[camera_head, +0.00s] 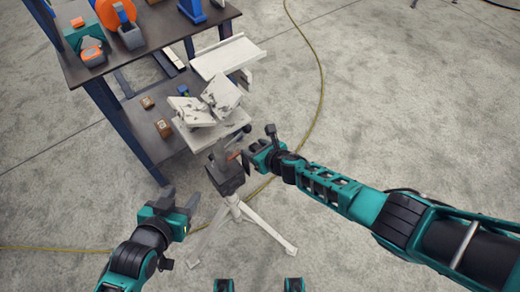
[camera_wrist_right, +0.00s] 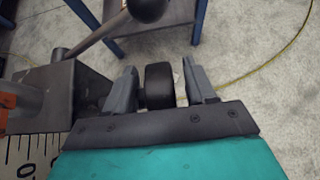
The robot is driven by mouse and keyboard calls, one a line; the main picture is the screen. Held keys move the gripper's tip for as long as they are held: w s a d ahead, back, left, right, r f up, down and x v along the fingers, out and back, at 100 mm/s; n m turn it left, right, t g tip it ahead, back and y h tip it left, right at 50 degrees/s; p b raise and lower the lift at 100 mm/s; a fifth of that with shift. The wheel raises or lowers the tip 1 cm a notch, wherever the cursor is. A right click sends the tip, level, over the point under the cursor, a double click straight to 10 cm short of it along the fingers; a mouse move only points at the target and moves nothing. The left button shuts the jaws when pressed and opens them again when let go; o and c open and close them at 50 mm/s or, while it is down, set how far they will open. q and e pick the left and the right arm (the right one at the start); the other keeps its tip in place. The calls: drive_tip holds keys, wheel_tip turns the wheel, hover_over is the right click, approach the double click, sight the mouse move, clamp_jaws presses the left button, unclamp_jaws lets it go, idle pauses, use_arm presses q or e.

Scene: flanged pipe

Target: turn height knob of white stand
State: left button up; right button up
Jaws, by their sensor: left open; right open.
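The white stand (camera_head: 238,209) has a tripod base, a dark grey block (camera_head: 228,178) on its column and a tilted white top. In the right wrist view, a black round knob (camera_wrist_right: 158,86) sits beside the grey block (camera_wrist_right: 62,88). My right gripper (camera_wrist_right: 161,92) is open, with one finger on each side of the knob; I cannot tell whether they touch it. In the head view, my right gripper (camera_head: 248,158) is close to the block's right side, and the knob is hard to make out. My left gripper (camera_head: 181,198) is open and empty, left of the stand.
A ball-ended lever (camera_wrist_right: 147,8) rises just beyond the knob, and a ruled scale (camera_wrist_right: 32,150) shows at lower left. A shelf unit with a dark top (camera_head: 150,35) holding tools and boxes stands behind the stand. A yellow cable (camera_head: 318,90) lies on the floor. The right floor is open.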

drive_tip(key=p+v, duration=0.4)
drive_tip(key=shift+s+d+r, duration=0.15)
drive_tip(key=shift+r, duration=0.3)
drive_tip(key=v, duration=0.8)
drive_tip(key=shift+s+f, duration=0.15)
drive_tip(key=shift+f, duration=0.1)
